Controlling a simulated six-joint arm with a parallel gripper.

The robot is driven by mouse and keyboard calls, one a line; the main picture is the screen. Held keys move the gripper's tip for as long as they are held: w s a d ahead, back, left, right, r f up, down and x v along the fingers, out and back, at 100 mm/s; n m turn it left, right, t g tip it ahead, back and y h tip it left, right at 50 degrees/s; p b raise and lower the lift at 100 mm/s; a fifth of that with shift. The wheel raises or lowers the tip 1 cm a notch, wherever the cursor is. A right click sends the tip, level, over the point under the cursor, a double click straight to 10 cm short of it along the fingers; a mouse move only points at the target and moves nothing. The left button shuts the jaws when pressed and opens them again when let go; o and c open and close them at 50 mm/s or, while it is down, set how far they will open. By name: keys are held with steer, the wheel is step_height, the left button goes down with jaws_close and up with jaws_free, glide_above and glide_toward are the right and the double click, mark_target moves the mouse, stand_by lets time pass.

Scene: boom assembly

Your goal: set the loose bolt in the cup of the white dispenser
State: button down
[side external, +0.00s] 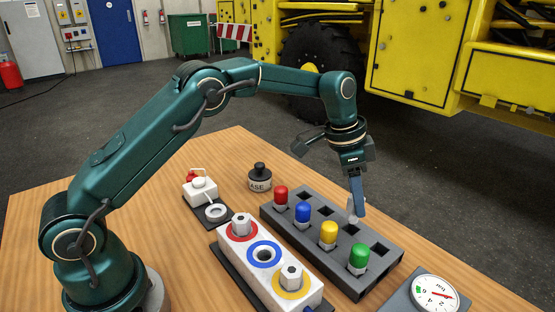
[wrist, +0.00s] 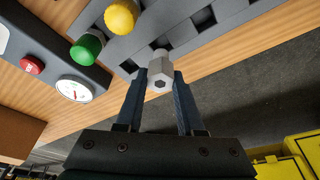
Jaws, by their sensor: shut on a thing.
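My gripper (side external: 357,210) points down over the far side of the grey rack (side external: 390,232). It is shut on a pale grey hex-headed bolt (wrist: 160,72), which sits between the two blue fingertips in the wrist view. In the side view only a small part of the bolt (side external: 351,211) shows beside the fingers. I cannot tell whether its lower end is clear of the rack. The white dispenser (side external: 200,188) stands left of the rack, well away from my gripper. A round pale ring-shaped cup (side external: 215,211) lies at its front on a dark base.
The rack holds red, blue, yellow (side external: 328,230) and green (side external: 359,252) capped pieces. A white block (side external: 245,262) with coloured rings carries two hex pieces; its blue-ringed hole is empty. A gauge (side external: 434,294) sits front right.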

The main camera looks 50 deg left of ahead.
steer(key=shift+r, duration=0.75)
steer(key=shift+r, duration=0.1)
steer(key=s+a+r+n, duration=0.2)
steer(key=s+a+r, duration=0.1)
steer(key=a+r, duration=0.25)
steer(key=s+a+r+n+y, duration=0.1)
steer(key=s+a+n, duration=0.2)
steer(key=s, duration=0.4)
steer(key=s+a+r+n+y, duration=0.1)
steer(key=s+a+n, duration=0.15)
steer(key=s, duration=0.35)
steer(key=shift+s+a+f+n+t+y, duration=0.15)
steer(key=shift+s+a+f+n, duration=0.45)
steer(key=shift+a+f, duration=1.3)
steer(key=shift+s+a+f+n+t+y, duration=0.1)
steer(key=shift+s+a+f+n+y, duration=0.15)
steer(key=shift+a+f+n, duration=1.2)
steer(key=shift+s+a+f+n+t+y, duration=0.15)
steer(key=shift+s+a+f, duration=0.25)
steer(key=shift+a+f, duration=2)
steer(key=shift+a+f, duration=0.25)
steer(key=shift+f, duration=0.6)
